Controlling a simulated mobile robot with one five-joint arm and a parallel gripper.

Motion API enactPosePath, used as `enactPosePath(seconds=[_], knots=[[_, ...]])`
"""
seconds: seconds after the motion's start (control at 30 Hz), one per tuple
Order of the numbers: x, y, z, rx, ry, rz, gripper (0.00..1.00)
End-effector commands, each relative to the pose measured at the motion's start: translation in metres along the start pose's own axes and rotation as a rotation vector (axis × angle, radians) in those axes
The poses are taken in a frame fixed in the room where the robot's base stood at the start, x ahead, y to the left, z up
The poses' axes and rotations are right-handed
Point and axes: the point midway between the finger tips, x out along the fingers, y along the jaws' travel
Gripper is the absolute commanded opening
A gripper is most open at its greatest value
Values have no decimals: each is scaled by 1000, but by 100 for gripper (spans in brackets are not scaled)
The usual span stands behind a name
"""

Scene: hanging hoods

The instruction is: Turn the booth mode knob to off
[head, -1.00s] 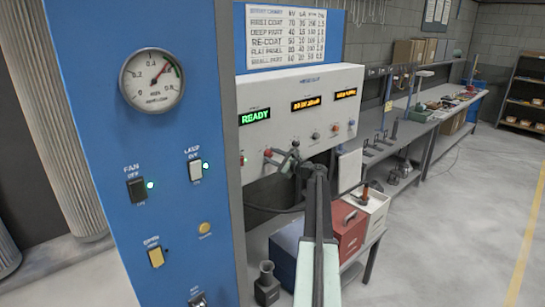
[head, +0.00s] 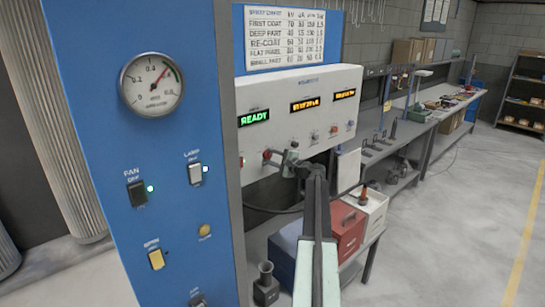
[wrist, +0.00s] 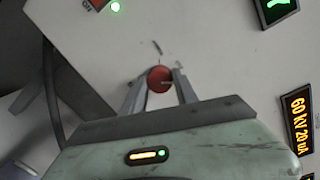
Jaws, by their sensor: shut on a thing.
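A round red knob (wrist: 160,79) on the white control panel (wrist: 215,60) sits between my gripper's fingertips (wrist: 159,84) in the wrist view. The fingers are shut on it, one on each side. A short dark mark shows on the panel just above the knob. In the head view, my gripper (head: 276,156) reaches the lower left of the white panel (head: 280,88), where the red knob (head: 267,153) shows in part. My gripper and wrist hide some of that area. I cannot read a label for this knob, nor tell its setting.
The panel has a green READY display (head: 255,118), amber displays (head: 305,105) and several smaller knobs (head: 315,136) to the right. A blue cabinet (head: 105,60) with a gauge (head: 152,84) and switches stands at left.

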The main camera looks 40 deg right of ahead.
Motion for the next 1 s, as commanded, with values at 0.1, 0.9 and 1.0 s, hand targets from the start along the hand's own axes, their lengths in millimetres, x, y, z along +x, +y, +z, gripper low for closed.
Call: enactPosePath(seconds=[0.1,0.9,1.0], knots=[[0,-1,1,-107,7,6,0],[0,1,2,-551,32,32,0],[0,1,2,-561,32,33,0]])
